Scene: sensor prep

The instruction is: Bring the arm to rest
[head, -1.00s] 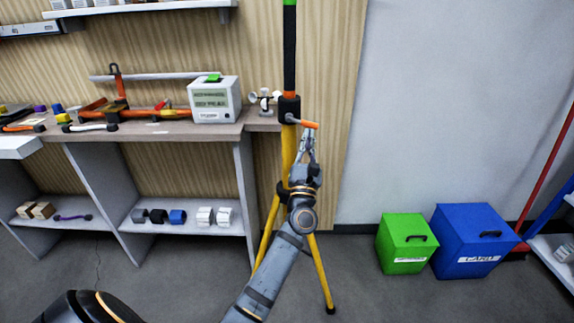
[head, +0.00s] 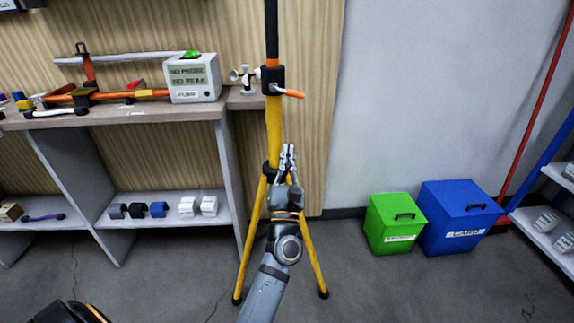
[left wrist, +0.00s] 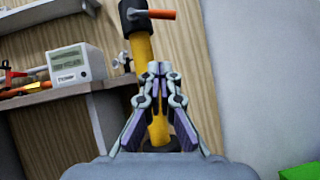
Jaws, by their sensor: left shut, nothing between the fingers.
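My left gripper (head: 288,152) is in the middle of the head view, in front of the yellow tripod stand (head: 273,130). Its fingertips are together with nothing between them, and they also show in the left wrist view (left wrist: 159,70). The stand's black collar with an orange-tipped lever (head: 290,93) is above the fingertips and apart from them in the picture. The same orange lever shows at the top of the left wrist view (left wrist: 161,14). My right gripper is not in view.
A workbench (head: 120,113) on the left bears a white display box (head: 195,92) and orange tools. Its lower shelf holds small blocks. A green box (head: 390,235) and a blue box (head: 455,235) stand on the floor at right. Floor between stand and boxes is clear.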

